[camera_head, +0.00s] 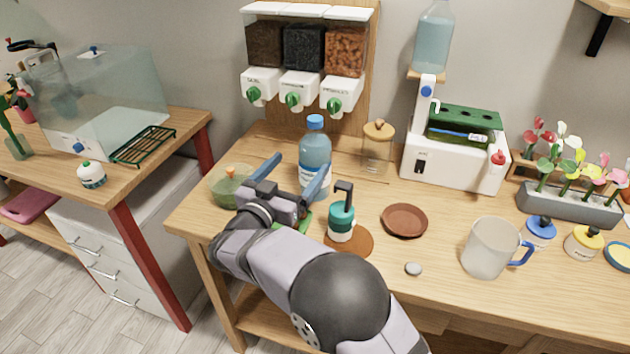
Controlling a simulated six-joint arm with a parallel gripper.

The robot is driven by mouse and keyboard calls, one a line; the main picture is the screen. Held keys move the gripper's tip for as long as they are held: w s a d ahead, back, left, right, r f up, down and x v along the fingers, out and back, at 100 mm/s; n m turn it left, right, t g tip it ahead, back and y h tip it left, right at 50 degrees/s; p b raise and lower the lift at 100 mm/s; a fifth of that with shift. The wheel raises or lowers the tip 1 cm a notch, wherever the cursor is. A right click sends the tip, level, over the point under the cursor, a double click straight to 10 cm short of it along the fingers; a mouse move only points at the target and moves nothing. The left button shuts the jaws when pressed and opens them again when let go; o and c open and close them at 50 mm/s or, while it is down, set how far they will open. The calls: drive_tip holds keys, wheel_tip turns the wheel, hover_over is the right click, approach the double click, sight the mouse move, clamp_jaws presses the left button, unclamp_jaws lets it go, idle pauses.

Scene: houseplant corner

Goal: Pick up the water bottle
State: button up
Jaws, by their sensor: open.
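The water bottle (315,151) is clear blue plastic with a blue cap and a white label. It stands upright on the wooden table (445,210), toward the back left. The right finger overlaps the lower front of the bottle in the picture. The left finger is to the left of the bottle. I cannot tell whether either finger touches it. The bottle's base is partly hidden behind the gripper.
A green-tinted bowl (231,188) stands left of my gripper. A teal pump bottle (341,219) stands close on the right. A brown saucer (404,221), a mug (487,248) and a glass jar (377,151) are farther right. Dispensers (299,88) hang above the back edge.

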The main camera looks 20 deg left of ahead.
sight(311, 122)
drive_tip(key=shift+s+f+m+h, duration=0.35)
drive_tip(key=shift+s+f, duration=0.2)
drive_tip(key=shift+f, duration=0.3)
drive_tip(key=shift+w+d+p, duration=0.2)
drive_tip(key=shift+w, duration=0.65)
drive_tip(key=shift+w+d+p, duration=0.15)
drive_tip(key=shift+w+p, duration=0.05)
drive_tip(key=shift+w, duration=0.6)
drive_tip(key=shift+w+d+f+p, duration=0.1)
drive_tip(key=shift+w+d+p, duration=0.15)
drive_tip(key=shift+w, duration=0.75)
drive_tip(key=shift+w+d+p, duration=0.15)
drive_tip(key=shift+w+p, duration=0.05)
drive_tip(key=shift+w, duration=0.8)
drive_tip(key=c, duration=1.7)
drive_tip(key=shift+r, duration=0.25)
drive_tip(key=c, duration=0.4)
drive_tip(key=shift+o, duration=0.2)
drive_tip(key=shift+r, duration=5.05)
